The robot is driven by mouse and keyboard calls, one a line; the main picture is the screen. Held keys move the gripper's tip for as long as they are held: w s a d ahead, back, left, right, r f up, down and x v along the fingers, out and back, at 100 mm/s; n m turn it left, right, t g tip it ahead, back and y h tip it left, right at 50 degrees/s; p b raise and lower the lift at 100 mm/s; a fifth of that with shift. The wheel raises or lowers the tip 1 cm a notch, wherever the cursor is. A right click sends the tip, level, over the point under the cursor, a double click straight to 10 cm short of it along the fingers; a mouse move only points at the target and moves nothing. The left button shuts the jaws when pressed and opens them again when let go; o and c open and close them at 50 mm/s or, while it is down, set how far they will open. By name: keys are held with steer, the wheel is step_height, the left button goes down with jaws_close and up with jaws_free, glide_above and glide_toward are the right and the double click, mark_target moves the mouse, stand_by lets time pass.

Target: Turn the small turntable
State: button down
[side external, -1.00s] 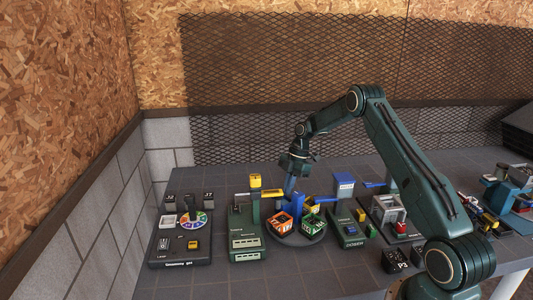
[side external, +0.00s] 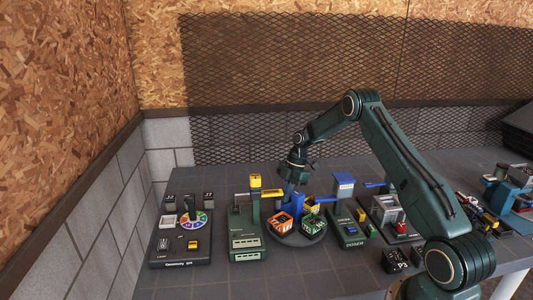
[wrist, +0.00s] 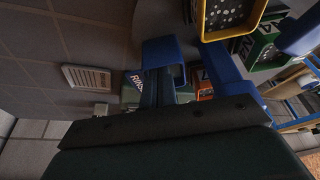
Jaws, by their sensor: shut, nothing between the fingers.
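The small turntable (side external: 297,239) is a dark round plate near the middle of the table. An orange bin (side external: 281,221) and a green bin (side external: 309,224) stand at its front. A yellow bin (side external: 311,206) is behind them, and shows large at the top of the wrist view (wrist: 230,20). Blue parts rise near the plate's middle. My gripper (side external: 292,195) points down at the back of the plate, close to these blue parts. It is shut and holds nothing. I cannot tell whether it touches the turntable.
A green machine (side external: 247,235) with a yellow top stands just left of the turntable. A green unit (side external: 350,230) and a blue box (side external: 344,185) stand close on the right. A panel with a coloured wheel (side external: 192,220) is further left.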

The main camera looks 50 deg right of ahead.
mark_target(297, 192)
steer(key=shift+s+d+m, duration=0.25)
steer(key=shift+d+m, duration=0.15)
steer(key=shift+m, duration=0.2)
steer(key=shift+s+d+m+t+h, duration=0.15)
steer(key=shift+s+d+m+t, duration=0.2)
steer(key=shift+m, duration=0.45)
steer(key=shift+s+d+m+t+h, duration=0.15)
steer(key=shift+s+d+m+t, duration=0.2)
steer(key=shift+m, duration=0.45)
steer(key=shift+s+d, duration=0.2)
steer(key=shift+d, duration=0.05)
steer(key=shift+s+d, duration=0.1)
steer(key=shift+s, duration=0.05)
steer(key=shift+r, duration=0.15)
